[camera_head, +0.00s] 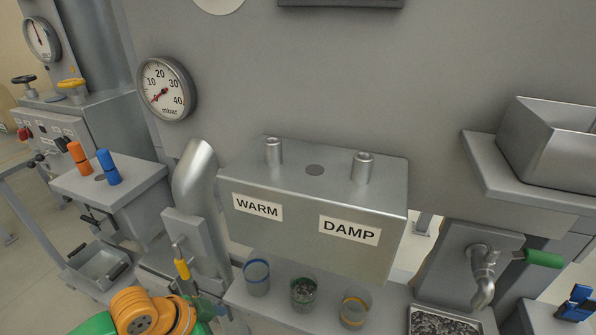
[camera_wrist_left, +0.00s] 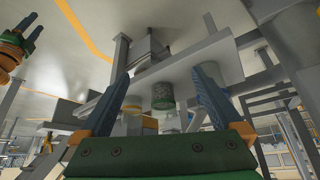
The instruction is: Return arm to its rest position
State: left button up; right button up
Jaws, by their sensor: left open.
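My left arm shows at the bottom left of the head view as an orange and green wrist (camera_head: 145,314); its fingers are not visible there. In the left wrist view my left gripper (camera_wrist_left: 163,75) is open, its two blue fingers wide apart. The green-banded cup (camera_wrist_left: 163,94) shows between them, apparently beyond the fingers and not held. In the head view this cup (camera_head: 303,292) stands below the WARM/DAMP box with dark grains in it. My right gripper (camera_wrist_left: 36,28) shows at the left edge of the left wrist view, its blue fingers apart.
A blue-banded cup (camera_head: 257,277) and a yellow-banded cup (camera_head: 354,306) flank the green-banded one. The WARM/DAMP box (camera_head: 298,238) hangs above them. A bent pipe (camera_head: 195,180) stands close to my left wrist. A green-handled tap (camera_head: 484,270) is at right.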

pick_arm(q)
jog(key=w+a+f+n+t+y, duration=0.1)
jog(key=w+a+f+n+t, duration=0.25)
jog(key=f, duration=0.55)
jog(key=s+a+f+n+g+y, duration=0.1)
jog(key=s+a+f+n, duration=0.1)
jog(key=f, duration=0.3)
jog(key=s+a+f+n+g+y, duration=0.1)
jog(key=s+a+f+n, duration=0.1)
jog(key=f, duration=0.4)
jog(key=s+d+f+g, duration=0.1)
jog(key=s+f, duration=0.3)
jog(key=s, duration=0.5)
jog(key=s+d+f+g+y, duration=0.1)
jog(key=s+f, duration=0.3)
jog(key=s, duration=0.5)
jog(key=s+d+f+g, duration=0.1)
jog(key=s+f+g, duration=0.1)
jog(key=s+f, duration=0.3)
jog(key=s, duration=0.4)
jog(key=shift+s+d+n+y, duration=0.2)
jog(key=shift+s+n+y, duration=0.15)
jog(key=shift+y, duration=0.05)
pick_arm(e)
jog(key=shift+w+d, duration=0.2)
